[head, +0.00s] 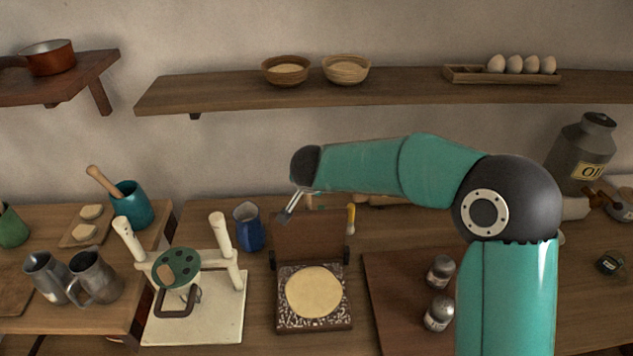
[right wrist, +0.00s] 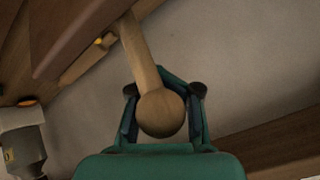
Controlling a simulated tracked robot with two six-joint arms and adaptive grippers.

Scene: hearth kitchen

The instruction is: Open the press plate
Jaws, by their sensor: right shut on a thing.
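The press has a square base with a patterned rim (head: 340,320), and a pale round of dough (head: 313,292) lies on it. Its brown plate (head: 308,240) stands raised, roughly upright, at the back edge of the base. My right gripper (head: 291,208) is at the upper left of the plate. In the right wrist view, it (right wrist: 165,105) is shut on a wooden handle with a ball end (right wrist: 162,113). The handle runs up to a brown board (right wrist: 75,35), which looks like the press plate. The handle is hidden in the head view. My left gripper is out of view.
A blue jug (head: 249,227) stands left of the plate, and a yellow-handled tool (head: 350,219) is close on its right. A cream stand with posts (head: 205,325) is left of the press. Two shakers (head: 440,271) stand on a board at right. A shelf (head: 400,88) hangs above.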

